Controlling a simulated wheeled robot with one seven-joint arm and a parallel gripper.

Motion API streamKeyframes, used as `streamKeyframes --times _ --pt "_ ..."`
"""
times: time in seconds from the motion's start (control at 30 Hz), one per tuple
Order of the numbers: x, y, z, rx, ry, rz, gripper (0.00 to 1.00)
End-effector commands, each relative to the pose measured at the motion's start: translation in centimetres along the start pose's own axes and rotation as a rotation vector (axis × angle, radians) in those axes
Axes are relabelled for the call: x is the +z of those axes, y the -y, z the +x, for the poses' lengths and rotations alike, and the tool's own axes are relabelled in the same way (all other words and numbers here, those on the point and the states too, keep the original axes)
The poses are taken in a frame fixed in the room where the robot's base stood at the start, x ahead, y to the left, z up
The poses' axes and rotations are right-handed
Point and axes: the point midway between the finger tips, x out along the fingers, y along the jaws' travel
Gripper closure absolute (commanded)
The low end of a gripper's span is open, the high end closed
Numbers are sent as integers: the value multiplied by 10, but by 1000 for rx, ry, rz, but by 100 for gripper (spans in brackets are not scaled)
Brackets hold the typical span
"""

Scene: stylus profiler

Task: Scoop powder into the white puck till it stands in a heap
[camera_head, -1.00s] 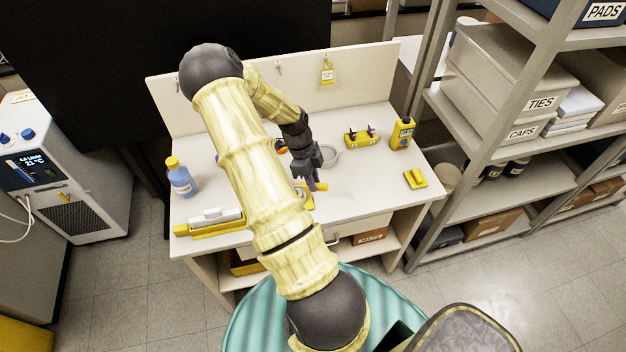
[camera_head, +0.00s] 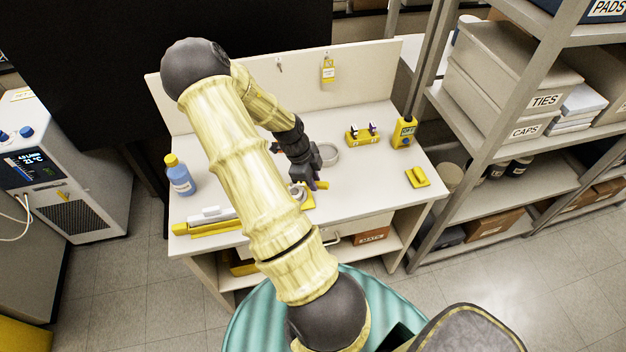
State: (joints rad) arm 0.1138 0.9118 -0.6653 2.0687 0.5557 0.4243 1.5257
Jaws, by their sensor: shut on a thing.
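Just left of and below my gripper is a small pale round piece (camera_head: 299,193) on a yellow base (camera_head: 309,203), partly covered by the arm. It may be the white puck; its fill cannot be made out. A round grey dish (camera_head: 332,162) stands behind my gripper, its contents unclear.
A blue bottle (camera_head: 180,178) and a yellow-based white tool (camera_head: 207,222) are at the left. A yellow stand (camera_head: 362,134), a yellow meter (camera_head: 404,132) and a yellow block (camera_head: 418,177) are at the right. The bench between dish and block is clear.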

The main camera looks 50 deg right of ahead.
Motion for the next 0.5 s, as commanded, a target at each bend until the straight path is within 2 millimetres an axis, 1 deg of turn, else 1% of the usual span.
streamKeyframes --times 0.03,0.13,0.5 --pt "1 -2 2 -22 0 -1 100" --pt "0 -1 1 -42 0 0 100" --pt "0 -1 -1 -40 -1 1 100"
